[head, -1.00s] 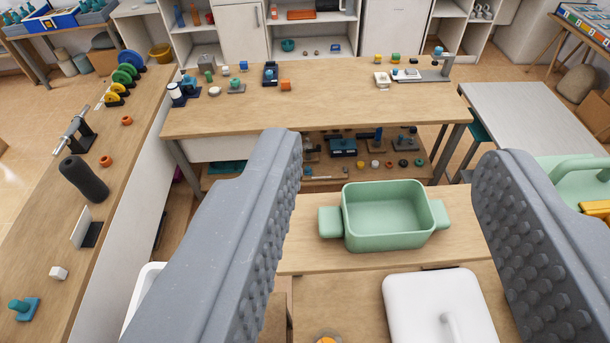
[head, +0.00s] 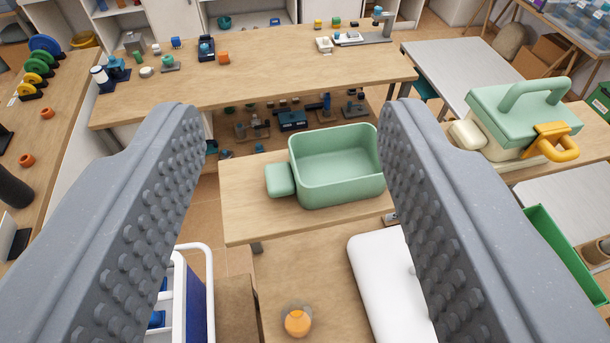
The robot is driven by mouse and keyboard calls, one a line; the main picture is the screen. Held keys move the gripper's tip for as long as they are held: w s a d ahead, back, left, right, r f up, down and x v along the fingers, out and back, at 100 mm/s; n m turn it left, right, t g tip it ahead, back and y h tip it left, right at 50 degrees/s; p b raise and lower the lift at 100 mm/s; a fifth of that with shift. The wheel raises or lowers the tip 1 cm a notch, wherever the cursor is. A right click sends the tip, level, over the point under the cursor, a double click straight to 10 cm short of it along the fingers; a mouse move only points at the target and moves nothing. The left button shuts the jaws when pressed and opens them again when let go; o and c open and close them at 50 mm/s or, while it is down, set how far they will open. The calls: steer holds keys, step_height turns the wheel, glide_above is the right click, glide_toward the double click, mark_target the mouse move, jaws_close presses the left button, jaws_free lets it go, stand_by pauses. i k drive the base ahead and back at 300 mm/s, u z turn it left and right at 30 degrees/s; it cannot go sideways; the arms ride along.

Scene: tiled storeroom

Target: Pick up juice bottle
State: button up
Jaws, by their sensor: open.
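A small round orange thing (head: 297,322) with a greyish rim stands on the wooden table at the bottom centre. It looks like the juice bottle seen from above, but I cannot be sure. My gripper (head: 294,110) is open, with its two grey studded fingers wide apart and nothing between them touching. In the picture the orange thing lies low between the fingers, nearer the camera than the fingertips. Nothing covers it.
A white lid-like box (head: 375,285) lies right of the orange thing, partly behind the right finger. A blue-and-white cooler (head: 200,290) stands left. A green open tub (head: 335,190) sits on the table beyond, and a green-lidded case (head: 520,110) with a yellow latch stands right.

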mark_target(296, 315)
steer(key=z, duration=0.15)
steer(key=k, duration=1.25)
steer(key=u, duration=0.05)
